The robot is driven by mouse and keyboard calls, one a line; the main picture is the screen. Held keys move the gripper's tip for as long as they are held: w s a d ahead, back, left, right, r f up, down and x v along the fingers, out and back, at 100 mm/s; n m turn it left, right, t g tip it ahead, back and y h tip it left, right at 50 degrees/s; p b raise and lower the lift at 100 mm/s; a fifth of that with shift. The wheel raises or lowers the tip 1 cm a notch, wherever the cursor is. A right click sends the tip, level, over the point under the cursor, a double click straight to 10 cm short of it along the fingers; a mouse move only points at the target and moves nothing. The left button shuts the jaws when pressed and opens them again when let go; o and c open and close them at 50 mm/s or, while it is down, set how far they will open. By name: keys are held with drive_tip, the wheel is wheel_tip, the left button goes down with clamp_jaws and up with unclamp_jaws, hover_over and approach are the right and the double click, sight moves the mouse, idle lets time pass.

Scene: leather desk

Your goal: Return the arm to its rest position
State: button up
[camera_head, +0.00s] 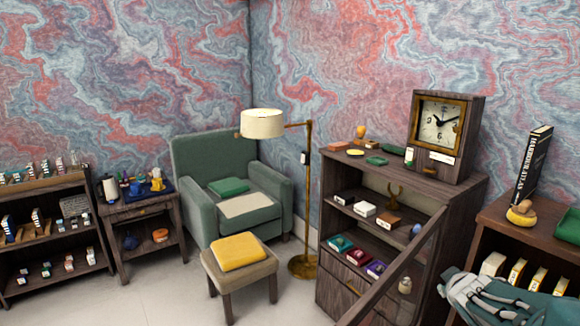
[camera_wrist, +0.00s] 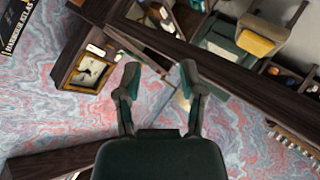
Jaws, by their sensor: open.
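My gripper (camera_wrist: 160,74) shows in the wrist view with its two fingers spread apart. Nothing is held between them; the wall and dark furniture show behind the gap. In the head view, grey-green parts of my arm (camera_head: 490,300) are at the lower right, in front of the right-hand shelf unit. I cannot make out the fingertips there. The wrist view is tilted, with the room turned on its side.
A dark cabinet (camera_head: 338,270) carries a clock (camera_head: 437,122). A right-hand shelf unit (camera_head: 548,238) holds an upright black book (camera_head: 531,165). A floor lamp (camera_head: 262,124), green armchair (camera_head: 205,160) and stool with yellow cloth (camera_head: 238,251) stand left. Floor at lower left (camera_head: 150,295) is clear.

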drive_tip(key=s+a+r+m+g+y, duration=0.1)
drive_tip(key=s+a+m+g+y, duration=0.2)
drive_tip(key=s+a, duration=1.6)
drive_tip(key=s+m+g, duration=0.2)
drive_tip(key=s, duration=0.1)
drive_tip(key=shift+s+r+y, duration=0.15)
drive_tip(key=shift+s+y, duration=0.1)
drive_tip(key=shift+y, duration=0.15)
drive_tip(key=shift+w, duration=0.1)
idle(0.5)
